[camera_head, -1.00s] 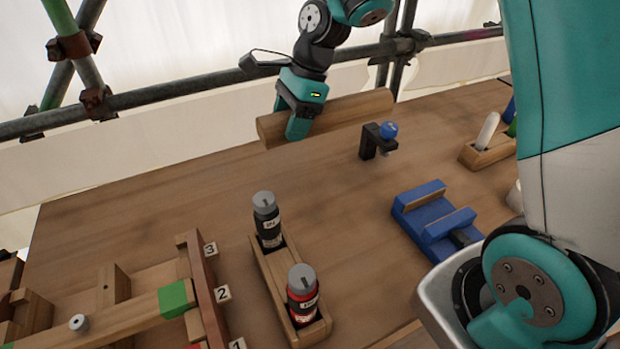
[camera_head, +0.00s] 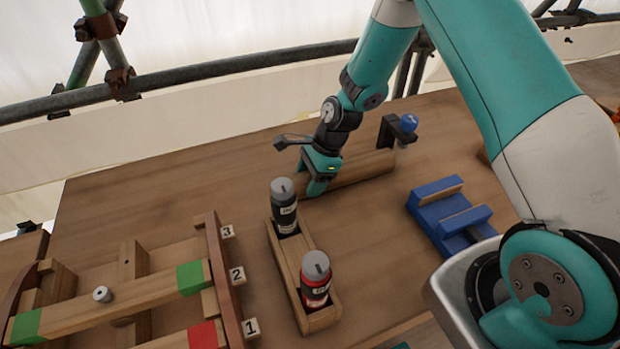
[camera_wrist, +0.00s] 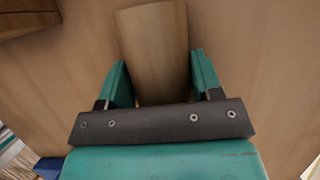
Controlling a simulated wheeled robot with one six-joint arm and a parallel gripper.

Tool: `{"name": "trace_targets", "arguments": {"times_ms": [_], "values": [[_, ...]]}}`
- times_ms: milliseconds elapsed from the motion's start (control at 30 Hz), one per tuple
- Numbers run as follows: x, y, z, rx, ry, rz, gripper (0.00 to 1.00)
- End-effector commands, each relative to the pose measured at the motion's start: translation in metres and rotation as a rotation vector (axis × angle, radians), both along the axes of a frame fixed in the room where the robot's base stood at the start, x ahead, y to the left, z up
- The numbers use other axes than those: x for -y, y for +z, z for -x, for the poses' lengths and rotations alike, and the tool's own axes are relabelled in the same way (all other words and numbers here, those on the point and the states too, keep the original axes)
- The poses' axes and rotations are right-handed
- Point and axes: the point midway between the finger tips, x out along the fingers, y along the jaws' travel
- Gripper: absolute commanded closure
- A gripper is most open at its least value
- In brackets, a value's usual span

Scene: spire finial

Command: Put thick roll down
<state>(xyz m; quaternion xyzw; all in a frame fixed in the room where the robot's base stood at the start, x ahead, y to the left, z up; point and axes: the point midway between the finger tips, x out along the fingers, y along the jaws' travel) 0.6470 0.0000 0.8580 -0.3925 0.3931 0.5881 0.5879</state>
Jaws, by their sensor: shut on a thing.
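The thick roll is a plain wooden cylinder (camera_head: 365,169) lying level, low over the middle of the bench, behind the bottle holder. My gripper (camera_head: 318,183) is shut on its left end, with the fingers pointing down. In the wrist view the roll (camera_wrist: 155,40) runs away between the two teal fingers of my gripper (camera_wrist: 158,78). Whether the roll touches the bench top is hard to tell. Its left end is partly hidden by the gripper.
A wooden holder (camera_head: 290,270) with a dark bottle (camera_head: 285,212) and a red bottle (camera_head: 316,283) stands just in front. A black clamp (camera_head: 388,131) with a blue knob is behind, a blue vise (camera_head: 440,212) to the right. A numbered wooden rack (camera_head: 225,275) stands left. Bench left of the roll is clear.

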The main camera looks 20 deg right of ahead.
Motion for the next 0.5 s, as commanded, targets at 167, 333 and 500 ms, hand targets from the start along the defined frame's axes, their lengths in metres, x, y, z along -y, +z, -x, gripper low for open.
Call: {"name": "trace_targets", "arguments": {"times_ms": [167,333,500], "values": [[0.0,-0.0053,-0.0001,0.001,0.001,0.0,0.79],[-0.0001,-0.0061,-0.0001,0.0,0.0,0.0,0.79],[0.0,-0.0081,0.0001,0.0,0.0,0.0,0.22]]}}
